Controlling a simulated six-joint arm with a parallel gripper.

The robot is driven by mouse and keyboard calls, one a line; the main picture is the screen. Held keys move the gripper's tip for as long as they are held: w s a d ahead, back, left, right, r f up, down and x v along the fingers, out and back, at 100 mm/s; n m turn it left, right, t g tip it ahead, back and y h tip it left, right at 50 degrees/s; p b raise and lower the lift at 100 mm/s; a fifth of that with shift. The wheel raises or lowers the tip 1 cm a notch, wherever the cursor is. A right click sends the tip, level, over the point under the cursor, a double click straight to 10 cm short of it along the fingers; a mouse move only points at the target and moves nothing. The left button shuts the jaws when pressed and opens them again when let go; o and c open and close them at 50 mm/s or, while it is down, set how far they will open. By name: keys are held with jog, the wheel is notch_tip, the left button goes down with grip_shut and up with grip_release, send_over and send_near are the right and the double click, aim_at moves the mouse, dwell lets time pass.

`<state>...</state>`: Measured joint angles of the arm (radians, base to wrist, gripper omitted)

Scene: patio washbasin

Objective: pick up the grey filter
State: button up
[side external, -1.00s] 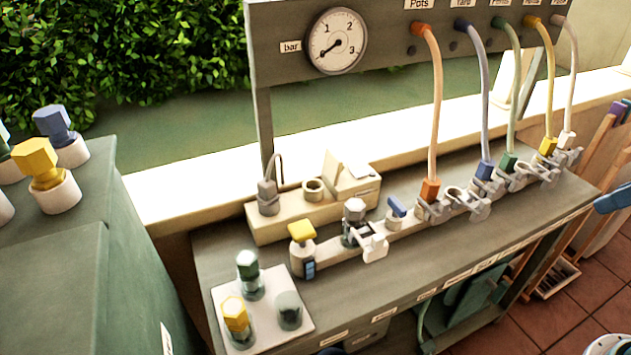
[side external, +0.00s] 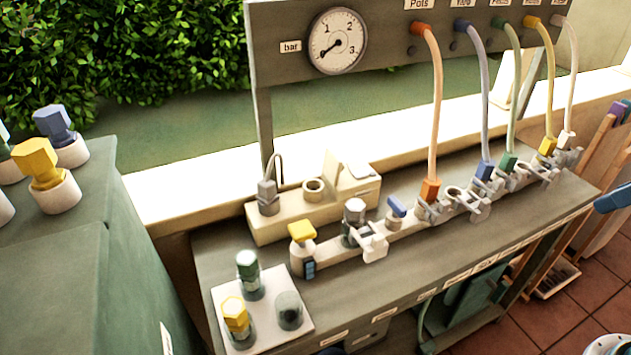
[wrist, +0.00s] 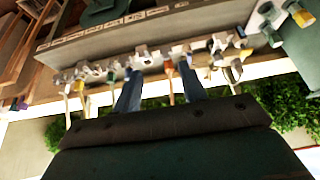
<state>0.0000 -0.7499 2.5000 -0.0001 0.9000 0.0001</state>
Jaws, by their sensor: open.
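One grey-capped cylinder (side external: 354,212) stands upright in the rail on the bench, beside a pale clamp.
A yellow-capped valve (side external: 302,247) and a blue-handled valve (side external: 396,213) flank the grey-capped cylinder. Several hoses, one orange-ended (side external: 435,110), hang from the gauge panel to the rail's right half. A pale block (side external: 325,212) stands behind.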

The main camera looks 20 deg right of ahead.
jog(key=shift+o, duration=0.2)
dwell(0.3)
jog(key=o, duration=0.3)
jog(key=shift+o, duration=0.2)
jog(key=w+a+r+m+g+y, duration=0.15)
jog(key=w+a+m, duration=0.25)
jog(key=w, duration=0.5)
jog(key=w+a+r+m+g+y, duration=0.1)
jog(key=w+a+r+m+y, duration=0.2)
jog(key=w, duration=0.6)
jog(key=w+a+f+m+g, duration=0.2)
jog(key=w+a+f+m, duration=0.2)
jog(key=w+f, duration=0.2)
jog(key=w+a+f+m+g, duration=0.2)
jog(key=w+a+f+m, duration=0.1)
jog(key=w+f, duration=0.3)
jog(key=shift+w+a+f+m, duration=0.25)
jog(key=shift+w+a+m, duration=0.2)
jog(key=shift+w, duration=0.8)
